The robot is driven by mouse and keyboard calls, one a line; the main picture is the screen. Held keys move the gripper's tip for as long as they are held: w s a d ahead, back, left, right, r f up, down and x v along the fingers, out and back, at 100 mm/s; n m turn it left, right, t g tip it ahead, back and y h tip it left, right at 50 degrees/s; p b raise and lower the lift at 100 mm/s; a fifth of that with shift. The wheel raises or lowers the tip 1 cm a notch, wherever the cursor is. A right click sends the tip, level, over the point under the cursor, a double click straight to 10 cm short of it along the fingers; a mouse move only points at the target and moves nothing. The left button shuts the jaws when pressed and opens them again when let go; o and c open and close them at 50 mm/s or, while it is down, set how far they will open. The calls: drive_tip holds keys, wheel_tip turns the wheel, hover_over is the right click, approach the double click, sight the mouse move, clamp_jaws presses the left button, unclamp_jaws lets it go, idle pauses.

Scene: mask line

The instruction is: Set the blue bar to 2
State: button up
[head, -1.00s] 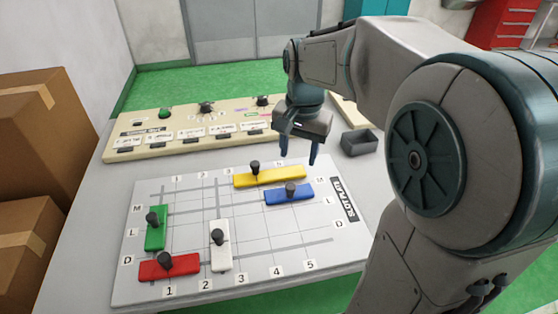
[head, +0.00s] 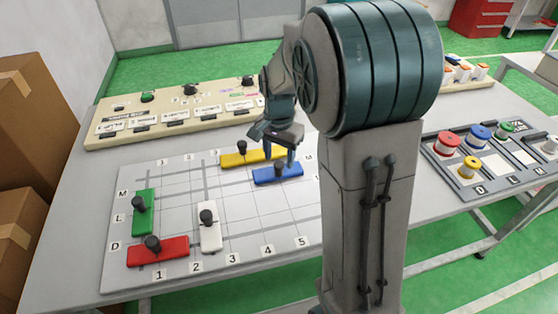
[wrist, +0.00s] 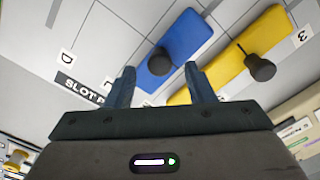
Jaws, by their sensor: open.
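The blue bar (head: 278,175) with a black knob lies at the right of the slotted board (head: 110,265), in the columns near 4 and 5. My gripper (head: 279,158) is open above and just behind it. In the wrist view the blue bar (wrist: 180,48) and its knob (wrist: 159,62) show between the open fingers (wrist: 160,88). The fingers appear apart from the knob. The yellow bar (head: 234,160) lies just behind the blue bar, partly hidden by my gripper. A white bar (head: 210,235) stands lengthwise near the 2 label.
A red bar (head: 170,254) and a green bar (head: 143,221) lie at the board's left. Squares between the white and blue bars are clear. A beige panel (head: 170,125) stands behind. A tray with colored spools (head: 455,190) is at right.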

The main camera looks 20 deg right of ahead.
drive_tip(key=shift+f, duration=1)
